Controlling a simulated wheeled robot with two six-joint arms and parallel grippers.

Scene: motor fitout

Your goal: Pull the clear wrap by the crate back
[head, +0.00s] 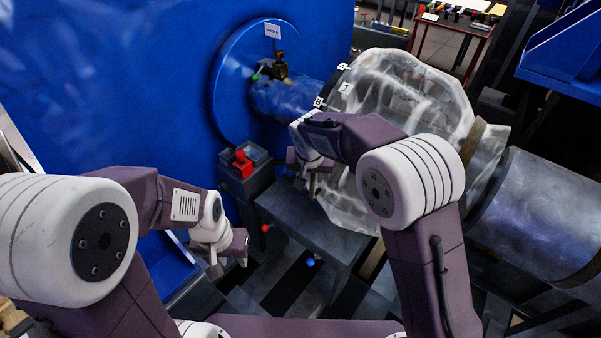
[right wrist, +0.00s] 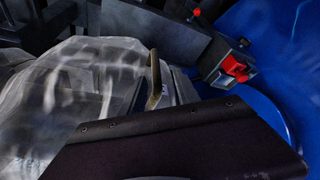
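The clear wrap (head: 400,95) is a large, crinkled see-through sheet around a bulky rounded body in the middle right of the head view. In the right wrist view the wrap (right wrist: 60,105) fills the left side. My right gripper (head: 312,185) is at the wrap's left, lower edge; whether it touches the wrap is unclear. Its fingers are small and partly hidden by the wrist. My left gripper (head: 228,262) hangs low at the left, away from the wrap, and its finger gap is not clear. A blue crate (head: 565,55) stands at the upper right.
A blue wall (head: 120,70) with a round flange (head: 225,95) and shaft (head: 280,98) is at the left. A red switch (head: 242,160) sits on a dark post. A grey cylinder (head: 540,215) is at the right. A dark stand (head: 310,225) is below the wrap.

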